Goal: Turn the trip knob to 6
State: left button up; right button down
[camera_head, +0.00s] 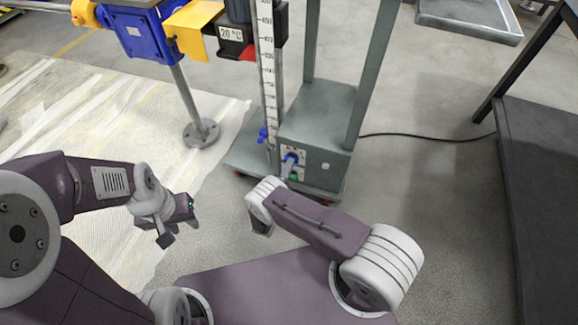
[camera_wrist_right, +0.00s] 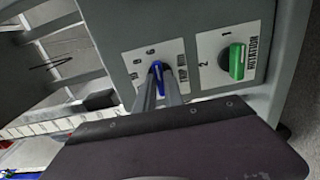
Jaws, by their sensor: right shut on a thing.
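The blue trip knob (camera_wrist_right: 157,69) sits on a white label plate (camera_wrist_right: 136,58) on the grey box's front. Its pointer points roughly toward the small numerals on the plate, but I cannot read exactly which mark it meets. My right gripper (camera_wrist_right: 160,84) is shut on the knob, with one finger on each side.
A green rotation knob (camera_wrist_right: 237,61) with marks 1 and 2 is beside the trip knob. A tall ruler (camera_head: 267,75) and a blue and yellow jack (camera_head: 140,30) stand behind. A dark bench (camera_head: 545,190) is at right. A black cable crosses the floor.

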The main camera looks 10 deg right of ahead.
jog(key=shift+f, duration=0.1)
jog(key=c, duration=1.4)
grip_release()
jog(key=shift+c, duration=0.2)
jog(key=p+v, duration=0.3)
jog(key=v, duration=0.6)
